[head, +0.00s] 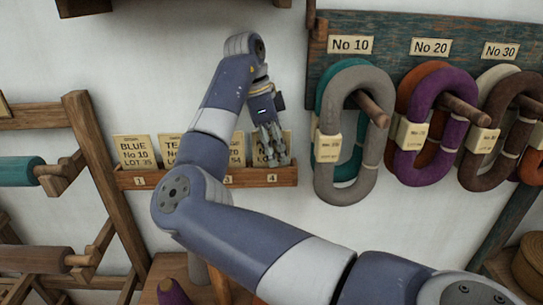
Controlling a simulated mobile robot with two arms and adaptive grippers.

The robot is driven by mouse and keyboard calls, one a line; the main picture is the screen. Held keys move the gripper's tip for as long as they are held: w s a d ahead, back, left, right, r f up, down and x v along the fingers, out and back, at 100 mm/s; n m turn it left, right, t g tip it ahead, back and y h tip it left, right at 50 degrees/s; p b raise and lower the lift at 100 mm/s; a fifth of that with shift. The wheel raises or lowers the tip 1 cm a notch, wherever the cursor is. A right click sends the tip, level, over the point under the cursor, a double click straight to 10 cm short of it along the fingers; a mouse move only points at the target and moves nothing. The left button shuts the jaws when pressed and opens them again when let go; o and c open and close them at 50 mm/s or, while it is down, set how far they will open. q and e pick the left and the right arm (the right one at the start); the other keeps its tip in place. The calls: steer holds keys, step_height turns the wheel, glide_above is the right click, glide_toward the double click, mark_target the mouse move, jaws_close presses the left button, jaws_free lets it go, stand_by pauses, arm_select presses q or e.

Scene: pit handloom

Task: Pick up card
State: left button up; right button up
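Several cream cards stand in a wooden rack (205,180) on the wall, with numbered tags along its front. The leftmost card (138,150) reads "BLUE No 10 LOT 35". The card to its right (168,147) begins "TE" and is partly hidden by my arm. A third card (238,149) shows only a strip beside my arm. The fourth card (287,140) is mostly behind my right gripper (276,160). That gripper points down in front of it; I cannot tell whether it touches the card or how far its fingers are apart. My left gripper is not in view.
Yarn hanks hang on pegs at right, including a grey hank (326,185) close to the rack and a purple hank (440,135). A wooden frame (105,185) with spools stands at left. Plain wall lies above the rack.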

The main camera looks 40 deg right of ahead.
jaws_close()
steer(key=shift+r, duration=0.3)
